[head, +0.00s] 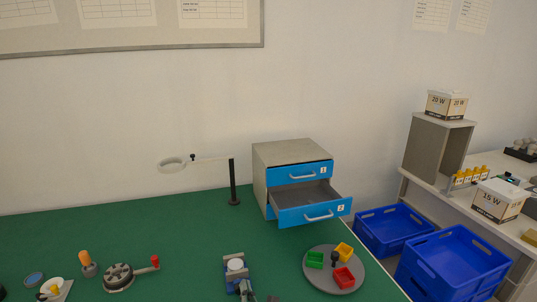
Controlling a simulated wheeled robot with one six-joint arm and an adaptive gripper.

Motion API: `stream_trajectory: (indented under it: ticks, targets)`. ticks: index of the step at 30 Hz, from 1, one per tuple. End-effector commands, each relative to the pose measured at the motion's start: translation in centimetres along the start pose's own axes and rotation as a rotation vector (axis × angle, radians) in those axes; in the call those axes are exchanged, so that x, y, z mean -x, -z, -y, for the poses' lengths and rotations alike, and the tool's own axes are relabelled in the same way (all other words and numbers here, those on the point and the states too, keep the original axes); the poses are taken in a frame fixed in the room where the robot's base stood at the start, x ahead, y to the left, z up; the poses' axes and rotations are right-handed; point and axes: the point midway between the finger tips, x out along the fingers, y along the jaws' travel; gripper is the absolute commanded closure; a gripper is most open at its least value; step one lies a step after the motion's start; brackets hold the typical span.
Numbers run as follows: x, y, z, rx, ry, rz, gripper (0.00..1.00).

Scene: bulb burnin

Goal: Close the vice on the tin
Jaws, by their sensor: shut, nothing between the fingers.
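The vice (229,283) is a small grey and blue one on the green bench, at the bottom middle of the head view. A pale round tin (235,264) sits at the vice, between or on its jaws. The picture is too small to tell whether the jaws touch it. The vice's front end runs close to the bottom edge of the view. My gripper is not in view.
A round grey tray (318,283) with green, yellow and red bins stands right of the vice. A dark round fixture with a red-knobbed lever (119,276) stands left. Behind are a magnifier lamp (233,182) and a drawer cabinet (291,153), its lower drawer (312,212) pulled open. Blue crates (455,262) stand right.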

Motion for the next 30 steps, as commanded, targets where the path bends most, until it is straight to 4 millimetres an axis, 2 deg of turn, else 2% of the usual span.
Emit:
stream_trajectory:
  ticks: [30]
  targets:
    - [0.14,0.67,0.81,0.000,0.006,-0.012,1.00]
